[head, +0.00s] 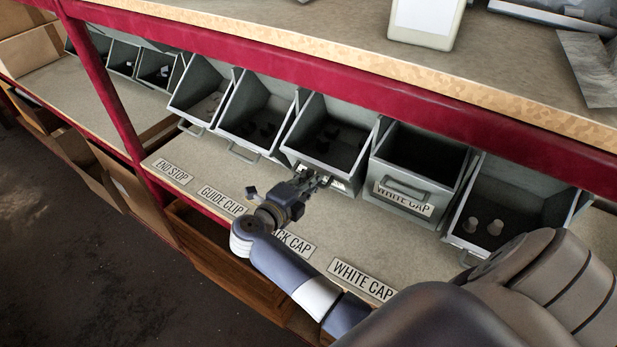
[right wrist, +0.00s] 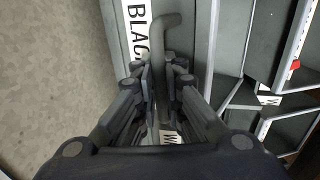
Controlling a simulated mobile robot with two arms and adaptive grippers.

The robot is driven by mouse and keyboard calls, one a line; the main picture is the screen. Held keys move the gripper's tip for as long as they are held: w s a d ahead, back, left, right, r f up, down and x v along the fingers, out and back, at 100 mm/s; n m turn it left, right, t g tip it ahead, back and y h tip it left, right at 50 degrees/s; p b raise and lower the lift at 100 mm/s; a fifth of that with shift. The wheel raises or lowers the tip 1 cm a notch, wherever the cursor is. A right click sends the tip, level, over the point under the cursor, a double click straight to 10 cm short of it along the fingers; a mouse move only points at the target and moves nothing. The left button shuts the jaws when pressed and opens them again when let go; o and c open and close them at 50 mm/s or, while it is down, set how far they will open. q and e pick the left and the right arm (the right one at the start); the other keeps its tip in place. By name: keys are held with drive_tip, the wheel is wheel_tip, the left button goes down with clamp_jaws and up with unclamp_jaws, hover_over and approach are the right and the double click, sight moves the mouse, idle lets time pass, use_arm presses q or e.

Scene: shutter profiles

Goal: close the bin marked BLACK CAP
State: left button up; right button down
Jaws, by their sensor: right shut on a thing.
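The bin marked BLACK CAP (head: 333,128) is a grey metal bin, tipped out and open, with several dark caps inside. Its front label is mostly hidden behind my gripper in the head view, but "BLAC" shows on the label (right wrist: 136,35) in the right wrist view. My right gripper (head: 314,179) is at the front of this bin. In the right wrist view its fingers (right wrist: 163,72) are closed around the bin's grey bar handle (right wrist: 168,38). My left gripper is in neither view.
Open bins stand left (head: 262,112) and right (head: 515,200), the right one with pale caps. The WHITE CAP bin (head: 428,165) beside it sits more upright. A red shelf beam (head: 330,72) runs above. The shelf ledge (head: 350,235) carries flat name labels.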

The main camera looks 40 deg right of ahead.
sight(316, 164)
drive_tip(key=r+p, duration=0.1)
drive_tip(key=d+r+y+p, duration=0.1)
drive_tip(key=r+p, duration=0.1)
drive_tip(key=p, duration=0.1)
drive_tip(key=shift+w+d+g+y, duration=0.15)
drive_tip(key=shift+w+g+y, duration=0.15)
drive_tip(key=shift+g+y, duration=0.1)
drive_tip(key=shift+w+d+r+p, duration=0.15)
drive_tip(key=shift+d+r+p, duration=0.2)
drive_tip(key=shift+p, duration=0.15)
drive_tip(key=shift+w+d+r+p, duration=0.25)
drive_tip(key=shift+d+r+p, duration=0.2)
drive_tip(key=shift+d+p, duration=0.15)
drive_tip(key=shift+d+r, duration=0.15)
drive_tip(key=c, duration=2)
unclamp_jaws()
drive_tip(key=shift+o, duration=0.2)
